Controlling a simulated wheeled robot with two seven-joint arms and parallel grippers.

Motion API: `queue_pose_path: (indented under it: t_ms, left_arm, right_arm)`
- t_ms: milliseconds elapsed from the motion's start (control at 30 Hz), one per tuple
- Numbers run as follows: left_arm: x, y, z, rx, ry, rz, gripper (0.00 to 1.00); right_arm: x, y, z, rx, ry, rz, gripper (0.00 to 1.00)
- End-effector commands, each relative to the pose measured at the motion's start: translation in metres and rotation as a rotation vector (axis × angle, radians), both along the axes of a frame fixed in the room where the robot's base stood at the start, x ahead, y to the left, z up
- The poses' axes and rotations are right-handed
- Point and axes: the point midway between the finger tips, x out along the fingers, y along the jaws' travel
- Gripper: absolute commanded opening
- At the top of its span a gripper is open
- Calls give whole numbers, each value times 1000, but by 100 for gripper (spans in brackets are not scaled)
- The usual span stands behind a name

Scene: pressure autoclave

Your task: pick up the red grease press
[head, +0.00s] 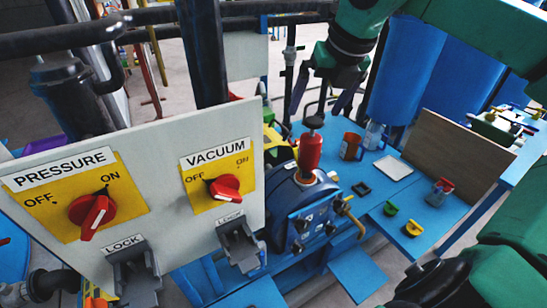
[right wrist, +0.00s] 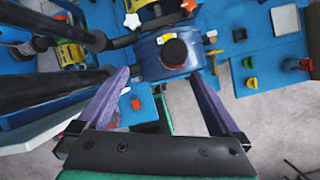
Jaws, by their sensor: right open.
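The red grease press (head: 310,152) stands upright on the dark blue machine (head: 303,205), with a black knob on top. In the right wrist view the dark round top of the press (right wrist: 174,51) shows from above, just beyond the fingertips. My right gripper (head: 323,103) hangs behind and above the press in the head view, with its purple fingers spread. In the right wrist view the right gripper (right wrist: 159,76) is open with nothing between its fingers. My left gripper is not in view.
A white panel (head: 140,165) with red PRESSURE and VACUUM knobs fills the front left. Dark pipes (head: 205,55) rise behind it. The blue bench (head: 390,185) right of the press carries a red mug (head: 351,146), a white tray (head: 393,168) and small coloured pieces.

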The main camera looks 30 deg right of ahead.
Motion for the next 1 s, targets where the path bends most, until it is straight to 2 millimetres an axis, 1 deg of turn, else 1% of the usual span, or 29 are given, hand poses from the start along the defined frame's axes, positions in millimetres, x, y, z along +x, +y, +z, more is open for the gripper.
queue_pose_path:
  t_ms: [33, 100, 133, 167, 233, 433, 500, 567, 667, 733, 833, 900, 1000]
  left_arm:
    - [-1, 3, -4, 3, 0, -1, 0]
    - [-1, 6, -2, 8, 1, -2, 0]
    - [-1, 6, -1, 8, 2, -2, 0]
    - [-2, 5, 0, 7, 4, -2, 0]
    - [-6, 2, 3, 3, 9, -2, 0]
    - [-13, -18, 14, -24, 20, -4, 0]
    - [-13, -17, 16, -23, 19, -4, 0]
    - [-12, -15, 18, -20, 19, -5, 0]
    - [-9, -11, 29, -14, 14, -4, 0]
    - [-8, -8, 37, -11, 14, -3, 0]
    - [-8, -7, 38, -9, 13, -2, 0]
    - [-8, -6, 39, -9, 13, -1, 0]
    - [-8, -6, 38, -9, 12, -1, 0]
  right_arm:
    - [-9, -2, -1, -73, 21, -10, 100]
    - [-13, -5, -2, -117, 37, -18, 100]
    - [-13, -6, -4, -121, 40, -20, 100]
    - [-11, -6, -8, -120, 40, -19, 100]
    - [-6, -8, -22, -115, 41, -16, 100]
    - [12, -15, -67, -113, 40, -16, 100]
    - [16, -17, -78, -112, 39, -17, 100]
    - [19, -18, -84, -113, 39, -17, 100]
    - [23, -18, -97, -112, 43, -15, 100]
    - [28, -18, -109, -112, 43, -15, 100]
    - [34, -20, -126, -111, 41, -17, 100]
    - [36, -21, -132, -111, 38, -17, 100]
    - [37, -22, -133, -112, 35, -17, 100]
